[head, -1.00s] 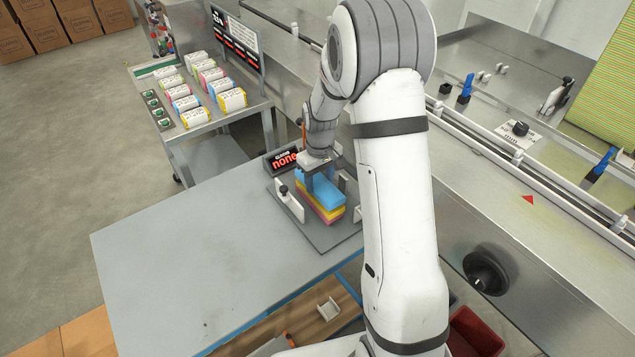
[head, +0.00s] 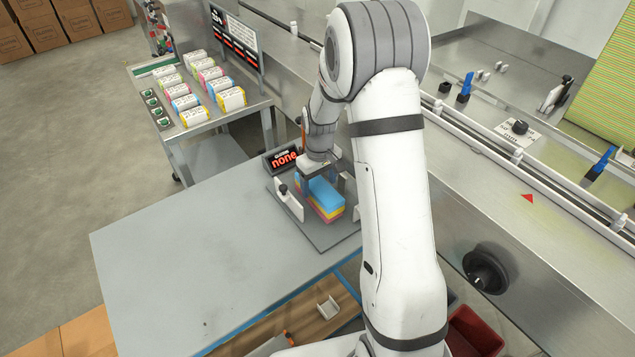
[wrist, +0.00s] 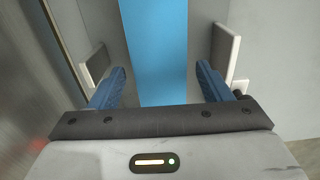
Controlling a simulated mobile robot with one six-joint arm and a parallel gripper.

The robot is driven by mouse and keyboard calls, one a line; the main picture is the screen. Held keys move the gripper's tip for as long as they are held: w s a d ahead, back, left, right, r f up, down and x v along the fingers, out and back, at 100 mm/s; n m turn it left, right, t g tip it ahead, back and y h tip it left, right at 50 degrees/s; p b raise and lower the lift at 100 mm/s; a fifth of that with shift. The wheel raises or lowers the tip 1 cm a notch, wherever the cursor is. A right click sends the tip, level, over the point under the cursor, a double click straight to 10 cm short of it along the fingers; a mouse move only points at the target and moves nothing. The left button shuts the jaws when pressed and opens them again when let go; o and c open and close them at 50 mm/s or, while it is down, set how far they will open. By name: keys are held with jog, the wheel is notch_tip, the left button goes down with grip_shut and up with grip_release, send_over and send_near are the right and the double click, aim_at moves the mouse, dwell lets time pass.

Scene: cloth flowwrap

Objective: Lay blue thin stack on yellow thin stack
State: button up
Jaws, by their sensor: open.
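The blue thin stack (head: 327,193) lies on top of the yellow thin stack (head: 331,212), with a pink layer under the yellow. The pile sits on a grey plate between small upright guides. My gripper (head: 312,172) is over the far end of the pile. In the wrist view, the blue stack (wrist: 157,60) runs between my two blue fingers, with a gap on each side. My gripper (wrist: 160,88) is open and holds nothing. The yellow stack is hidden in the wrist view.
A sign reading "none" (head: 284,160) stands behind the plate. White guides (head: 289,200) flank the pile. A cart (head: 207,122) with several wrapped packs stands at the back left. The grey table (head: 190,255) is clear on the left. A conveyor runs along the right.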

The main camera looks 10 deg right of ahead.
aim_at(319, 186)
notch_tip(319, 186, up, 12)
jog(key=s+r+m+t, duration=0.1)
jog(key=s+r, duration=0.3)
jog(key=s, duration=0.9)
jog(key=s+r+m+t, duration=0.1)
jog(key=s+r+m, duration=0.2)
jog(key=s, duration=0.9)
jog(key=shift+s+a+r+t, duration=0.2)
jog(key=shift+s+r+t, duration=0.1)
jog(key=shift+s+r, duration=0.15)
